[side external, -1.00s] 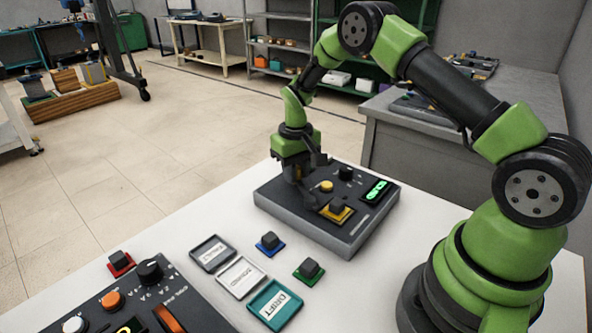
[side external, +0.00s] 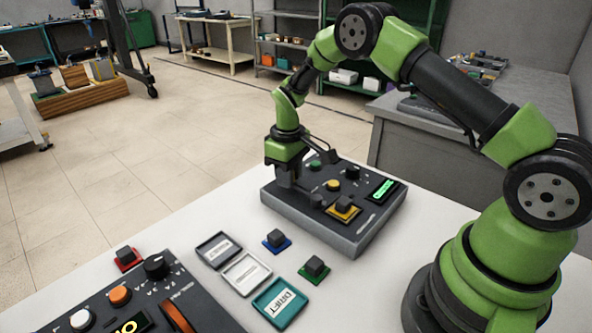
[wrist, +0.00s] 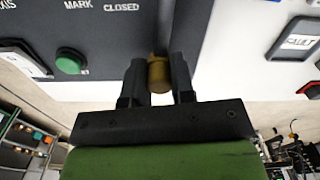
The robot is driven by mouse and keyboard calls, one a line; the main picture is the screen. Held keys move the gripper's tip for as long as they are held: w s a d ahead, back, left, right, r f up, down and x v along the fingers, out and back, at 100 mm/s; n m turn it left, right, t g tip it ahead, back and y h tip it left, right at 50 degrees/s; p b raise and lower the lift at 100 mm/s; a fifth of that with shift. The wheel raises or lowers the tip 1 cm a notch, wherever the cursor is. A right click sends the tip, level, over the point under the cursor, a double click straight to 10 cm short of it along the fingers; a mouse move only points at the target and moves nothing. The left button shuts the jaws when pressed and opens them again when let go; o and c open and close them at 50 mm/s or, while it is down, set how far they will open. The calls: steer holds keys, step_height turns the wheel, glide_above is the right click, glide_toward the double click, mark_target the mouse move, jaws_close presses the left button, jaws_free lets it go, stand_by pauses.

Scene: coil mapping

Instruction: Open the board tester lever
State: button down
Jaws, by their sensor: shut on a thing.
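The board tester (side external: 372,230) is a dark grey box with a pale-lettered top on the white table, with a lit green display. My gripper (side external: 290,188) reaches down at its far left edge. In the wrist view, my gripper (wrist: 158,66) is shut on a brass-coloured cylindrical lever handle (wrist: 159,73), one dark finger on either side. The word CLOSED is printed on the panel to the left of the handle. In the side view, my gripper hides the handle. How far the lever is turned cannot be told.
The tester also carries a green button (wrist: 70,60), a yellow button (side external: 333,185) and a dark block on a yellow base (side external: 344,208). In front lie blue (side external: 277,238) and green (side external: 315,267) based blocks, several labelled trays including a teal one (side external: 279,303), and another control box (side external: 190,296).

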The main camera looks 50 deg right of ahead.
mark_target(278, 200)
steer(key=a+n, duration=0.1)
steer(key=n, duration=0.1)
steer(key=a+n, duration=0.2)
steer(key=shift+s, duration=0.2)
steer(key=shift+s+a+n, duration=0.3)
steer(key=shift+a+n, duration=0.35)
steer(key=shift+n, duration=0.65)
steer(key=c, duration=1)
jaws_free()
steer(key=shift+a, duration=0.1)
steer(key=shift+o, duration=0.2)
step_height(278, 200, up, 10)
